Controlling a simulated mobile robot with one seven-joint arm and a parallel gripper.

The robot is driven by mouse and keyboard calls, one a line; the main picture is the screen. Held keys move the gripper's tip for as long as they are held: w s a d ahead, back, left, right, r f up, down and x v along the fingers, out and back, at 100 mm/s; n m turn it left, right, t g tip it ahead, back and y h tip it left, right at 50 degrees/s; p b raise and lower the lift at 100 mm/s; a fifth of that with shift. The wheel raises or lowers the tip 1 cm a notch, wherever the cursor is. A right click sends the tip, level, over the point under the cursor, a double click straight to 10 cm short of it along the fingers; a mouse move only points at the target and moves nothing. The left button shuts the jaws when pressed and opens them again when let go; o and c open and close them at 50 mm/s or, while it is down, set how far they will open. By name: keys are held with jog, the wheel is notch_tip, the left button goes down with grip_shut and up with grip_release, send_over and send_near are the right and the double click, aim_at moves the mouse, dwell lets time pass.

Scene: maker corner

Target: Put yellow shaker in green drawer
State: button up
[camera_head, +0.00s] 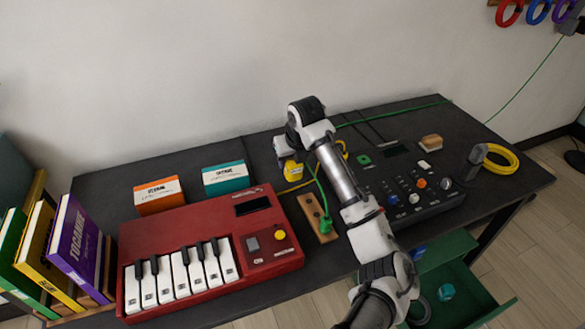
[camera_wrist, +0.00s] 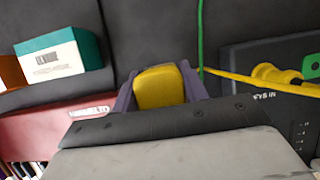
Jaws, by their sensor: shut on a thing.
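The yellow shaker (camera_wrist: 160,88) sits between the two purple-grey fingers of my gripper (camera_wrist: 160,92) in the wrist view, and they are shut on it. In the head view the yellow shaker (camera_head: 293,171) shows just below my gripper (camera_head: 283,158), behind the red keyboard and over the dark table; whether it touches the table I cannot tell. The green drawer (camera_head: 490,309) is open at the lower right, below the table edge. A teal round thing and a dark ring lie in it.
A red keyboard (camera_head: 190,228), an orange box (camera_head: 158,196) and a teal box (camera_head: 226,178) stand left of my gripper. A black mixer (camera_head: 440,203) with knobs and cables is to the right. A yellow cable coil (camera_head: 500,160) lies far right.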

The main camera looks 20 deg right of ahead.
aim_at(292, 170)
jog(key=shift+f+p, duration=0.3)
jog(key=shift+f, duration=1.8)
jog(key=shift+f, duration=0.2)
jog(key=o, duration=1.1)
jog(key=shift+r, duration=0.1)
